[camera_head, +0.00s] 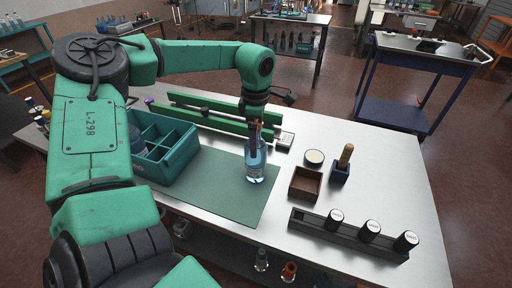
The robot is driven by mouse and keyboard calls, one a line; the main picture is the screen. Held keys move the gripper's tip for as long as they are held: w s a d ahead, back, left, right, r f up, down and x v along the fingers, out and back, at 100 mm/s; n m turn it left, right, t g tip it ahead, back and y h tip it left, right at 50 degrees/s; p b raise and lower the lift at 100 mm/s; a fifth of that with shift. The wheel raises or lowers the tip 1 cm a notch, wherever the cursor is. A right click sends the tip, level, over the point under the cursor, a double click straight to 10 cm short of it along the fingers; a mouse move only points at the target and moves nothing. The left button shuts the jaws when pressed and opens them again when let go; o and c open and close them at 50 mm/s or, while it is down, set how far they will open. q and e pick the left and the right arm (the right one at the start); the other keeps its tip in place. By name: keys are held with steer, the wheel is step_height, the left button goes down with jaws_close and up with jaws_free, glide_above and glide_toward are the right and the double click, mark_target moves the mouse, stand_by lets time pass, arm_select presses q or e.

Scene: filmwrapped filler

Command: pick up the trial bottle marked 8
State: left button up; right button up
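A clear bluish bottle (255,168) with a pale label stands upright over the green mat (222,192). The number on its label is too small to read. My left gripper (254,132) points straight down at the bottle's top, with its fingers around or just in front of the neck. The fingers hide the neck, and I cannot tell whether they are closed on it. I also cannot tell whether the bottle's base touches the mat. My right gripper is not in view.
A teal divided crate (178,158) stands left of the bottle, partly behind my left arm. Green rails (205,118) lie behind.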

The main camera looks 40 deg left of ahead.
arm_select(q)
steer(key=shift+f, duration=0.6)
steer(key=shift+a+f, duration=0.15)
steer(key=shift+f, duration=0.1)
jaws_close()
steer(key=shift+w, duration=0.1)
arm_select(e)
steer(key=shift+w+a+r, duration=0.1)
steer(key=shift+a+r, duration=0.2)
arm_select(q)
steer(key=shift+r, duration=0.1)
